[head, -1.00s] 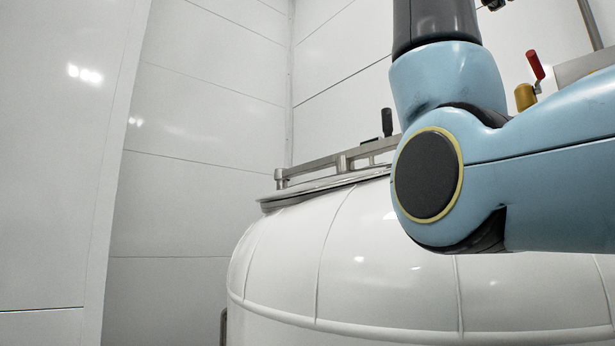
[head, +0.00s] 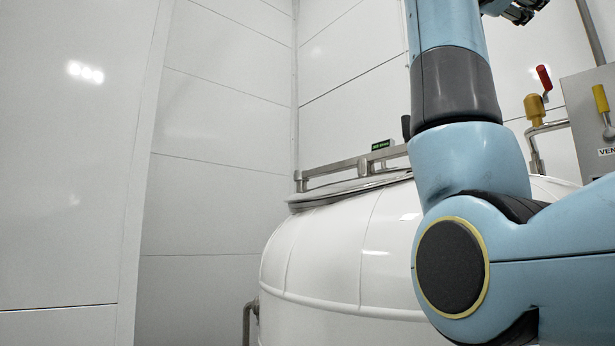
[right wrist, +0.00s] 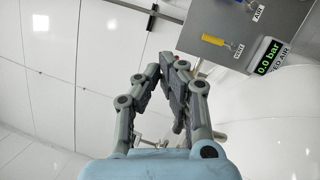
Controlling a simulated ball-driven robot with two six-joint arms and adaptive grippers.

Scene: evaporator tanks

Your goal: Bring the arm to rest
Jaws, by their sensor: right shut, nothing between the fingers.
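My right arm (head: 455,90), light blue with dark grey bands, comes in from the right in the head view. Its elbow is at the lower right and its forearm stands nearly upright. My right gripper shows only in part at the top edge of the head view (head: 520,10). In the right wrist view my right gripper (right wrist: 163,85) is shut and empty, held in the air apart from the box behind it. My left gripper is in neither view.
A white tank (head: 325,260) with a metal lid bar (head: 345,165) stands behind the arm. A red-handled valve (head: 538,95) and a grey box (head: 580,105) with a yellow lever (head: 600,98) are at right. The right wrist view shows a pressure display (right wrist: 268,58). White wall panels (head: 70,180) fill the left.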

